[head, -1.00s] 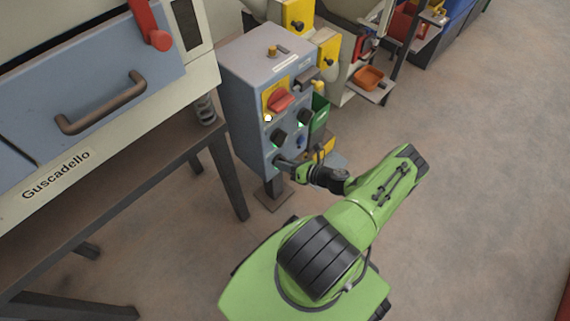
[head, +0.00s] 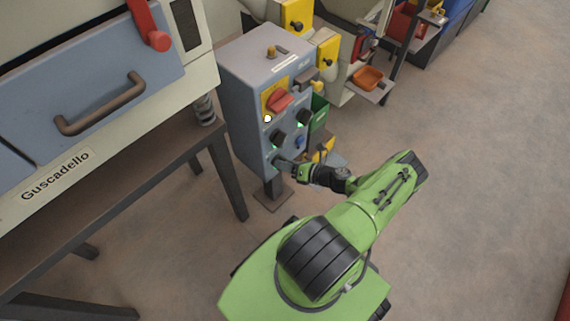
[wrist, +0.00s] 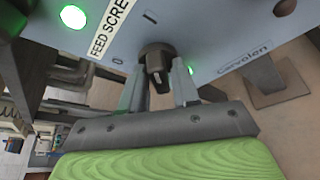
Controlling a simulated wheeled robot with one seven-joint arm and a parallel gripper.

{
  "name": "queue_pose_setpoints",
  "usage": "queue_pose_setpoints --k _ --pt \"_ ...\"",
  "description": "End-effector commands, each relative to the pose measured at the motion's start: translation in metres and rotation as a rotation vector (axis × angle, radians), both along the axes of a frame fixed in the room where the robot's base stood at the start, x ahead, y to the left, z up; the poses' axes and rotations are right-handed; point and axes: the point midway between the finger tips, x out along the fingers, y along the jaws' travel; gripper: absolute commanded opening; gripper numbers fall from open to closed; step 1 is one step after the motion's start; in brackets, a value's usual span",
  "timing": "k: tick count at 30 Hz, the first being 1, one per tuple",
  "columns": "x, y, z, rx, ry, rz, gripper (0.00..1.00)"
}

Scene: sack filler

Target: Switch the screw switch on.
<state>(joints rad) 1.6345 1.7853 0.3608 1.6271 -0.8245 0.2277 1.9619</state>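The screw switch (wrist: 157,62) is a black rotary knob on the blue-grey control box (head: 243,97), below a label reading "FEED SCRE…" in the wrist view. A white mark shows on its near end. Contact with the knob is hard to tell. In the head view, my gripper (head: 285,164) is at the lower front of the box and mostly covers the knob.
A red rotary switch (head: 279,101) on a yellow plate and two more black knobs (head: 278,138) (head: 304,117) sit higher on the box. A green lamp (wrist: 73,16) is lit. The Guscadello machine (head: 110,80) stands left. Floor at right is clear.

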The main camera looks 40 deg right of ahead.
Motion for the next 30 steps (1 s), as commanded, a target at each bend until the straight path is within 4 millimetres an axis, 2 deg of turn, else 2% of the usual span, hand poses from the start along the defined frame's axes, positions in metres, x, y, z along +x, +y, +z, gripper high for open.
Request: queue_pose_setpoints --k 3,10,13,17,24,30 --pt "0.000 0.000 0.000 0.000 0.000 0.000 0.45" --pt "-0.001 0.000 0.000 0.000 0.000 0.001 0.45" --pt "-0.009 -0.003 0.003 -0.001 0.002 -0.001 0.45" --pt "-0.036 -0.012 0.013 -0.002 0.002 -0.003 0.45" --pt "-0.100 -0.031 0.033 -0.002 0.002 -0.004 0.45" --pt "-0.136 -0.041 0.044 -0.002 0.000 -0.002 0.45"
